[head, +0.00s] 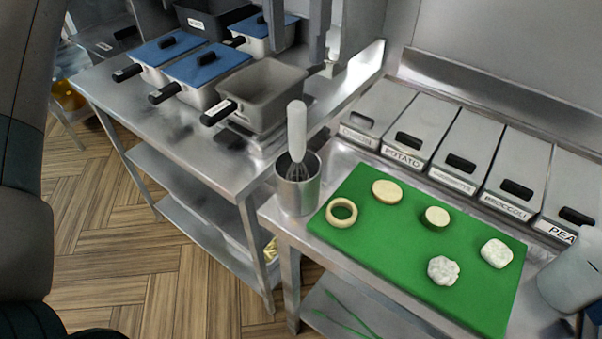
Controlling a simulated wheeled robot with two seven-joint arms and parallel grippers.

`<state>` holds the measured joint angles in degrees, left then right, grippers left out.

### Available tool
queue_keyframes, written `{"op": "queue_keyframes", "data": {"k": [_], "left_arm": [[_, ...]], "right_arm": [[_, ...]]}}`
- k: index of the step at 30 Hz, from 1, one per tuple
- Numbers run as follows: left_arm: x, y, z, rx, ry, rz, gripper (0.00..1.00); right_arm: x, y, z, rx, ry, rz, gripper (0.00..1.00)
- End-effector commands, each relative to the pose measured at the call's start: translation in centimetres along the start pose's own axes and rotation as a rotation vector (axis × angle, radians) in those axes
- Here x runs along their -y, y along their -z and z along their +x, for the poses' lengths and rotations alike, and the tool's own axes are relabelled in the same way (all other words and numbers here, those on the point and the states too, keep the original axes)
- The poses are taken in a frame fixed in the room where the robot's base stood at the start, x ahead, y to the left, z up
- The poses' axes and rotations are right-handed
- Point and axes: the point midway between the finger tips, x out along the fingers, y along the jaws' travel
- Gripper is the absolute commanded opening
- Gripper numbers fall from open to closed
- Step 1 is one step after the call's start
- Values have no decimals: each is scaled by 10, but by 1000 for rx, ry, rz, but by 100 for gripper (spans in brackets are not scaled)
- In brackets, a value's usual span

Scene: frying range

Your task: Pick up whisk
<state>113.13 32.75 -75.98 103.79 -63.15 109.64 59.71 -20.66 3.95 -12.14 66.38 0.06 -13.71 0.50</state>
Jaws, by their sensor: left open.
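The whisk (297,132) stands upright in a metal cup (297,195), its white handle pointing up. Its wire end is partly hidden inside the cup. The cup stands at the left corner of the right counter, beside the green board. My left gripper (296,50) reaches in from the top edge, its two grey fingers apart and nothing seen between them. It is above the whisk handle in the picture, clear of it. My right gripper is not seen.
A green cutting board (400,255) holds several food pieces. Labelled bins (411,135) line the back. On the left counter (165,130) stand blue-lidded pans (205,75) and an open grey pan (262,95). A grey container (572,280) stands at far right.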

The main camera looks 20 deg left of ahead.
Motion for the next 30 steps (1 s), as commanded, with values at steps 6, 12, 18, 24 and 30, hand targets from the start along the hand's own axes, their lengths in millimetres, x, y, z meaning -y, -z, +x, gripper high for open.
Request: {"op": "queue_keyframes", "data": {"k": [6, 12, 18, 24, 30], "left_arm": [[-1, 0, 8, 2, -3, -2, 43], [-1, 0, 7, 1, -3, -1, 43], [-1, 0, 12, -1, -3, -1, 43], [-1, 1, 35, -2, -4, 0, 43], [-1, 1, 70, -3, -4, 0, 43]], "right_arm": [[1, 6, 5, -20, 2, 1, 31], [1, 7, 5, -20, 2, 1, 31], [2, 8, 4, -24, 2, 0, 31], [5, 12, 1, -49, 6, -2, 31], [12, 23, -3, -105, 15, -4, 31]]}}
